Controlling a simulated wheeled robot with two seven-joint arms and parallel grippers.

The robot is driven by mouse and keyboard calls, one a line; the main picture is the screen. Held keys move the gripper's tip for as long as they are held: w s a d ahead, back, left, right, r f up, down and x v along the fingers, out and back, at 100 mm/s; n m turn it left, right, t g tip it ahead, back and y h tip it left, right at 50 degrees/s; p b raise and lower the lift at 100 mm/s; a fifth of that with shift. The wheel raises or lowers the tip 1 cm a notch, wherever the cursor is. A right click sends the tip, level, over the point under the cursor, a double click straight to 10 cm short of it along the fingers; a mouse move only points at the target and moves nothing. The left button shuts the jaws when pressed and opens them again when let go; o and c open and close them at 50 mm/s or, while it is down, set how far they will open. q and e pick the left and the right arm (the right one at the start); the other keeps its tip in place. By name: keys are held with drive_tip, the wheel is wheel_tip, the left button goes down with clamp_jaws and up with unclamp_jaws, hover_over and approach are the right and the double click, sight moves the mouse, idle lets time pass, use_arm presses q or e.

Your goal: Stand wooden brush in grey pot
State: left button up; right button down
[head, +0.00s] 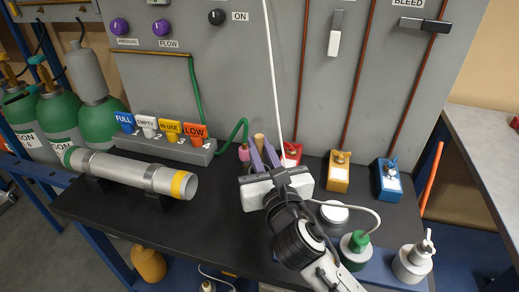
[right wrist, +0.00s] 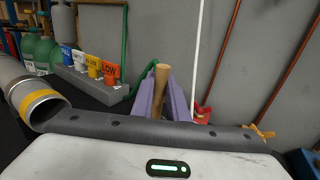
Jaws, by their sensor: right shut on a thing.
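The wooden brush shows as a tan wooden handle (head: 260,140), standing roughly upright between the purple fingers of my right gripper (head: 264,154). In the right wrist view the handle (right wrist: 157,92) rises between the fingers of the gripper (right wrist: 167,98), which is shut on it. The brush's lower end is hidden behind the gripper. A round grey-white vessel (head: 335,213) stands on the bench to the right of the gripper, partly behind my arm. I cannot tell whether it is the grey pot. My left gripper is not in view.
A steel cylinder (head: 130,172) with a yellow band lies at the left. A grey block with coloured tags (head: 165,146) stands behind it. Red (head: 291,153), orange (head: 337,172) and blue (head: 386,182) valve blocks line the back. Bottles (head: 412,262) stand at the front right.

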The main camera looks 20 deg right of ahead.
drive_tip(key=shift+f, duration=0.1)
drive_tip(key=c, duration=1.7)
unclamp_jaws()
drive_tip(key=shift+c, duration=0.2)
drive_tip(key=shift+s, duration=0.1)
drive_tip(key=s, duration=1.1)
drive_tip(key=shift+s+a+r, duration=0.2)
drive_tip(key=shift+s+a, duration=0.2)
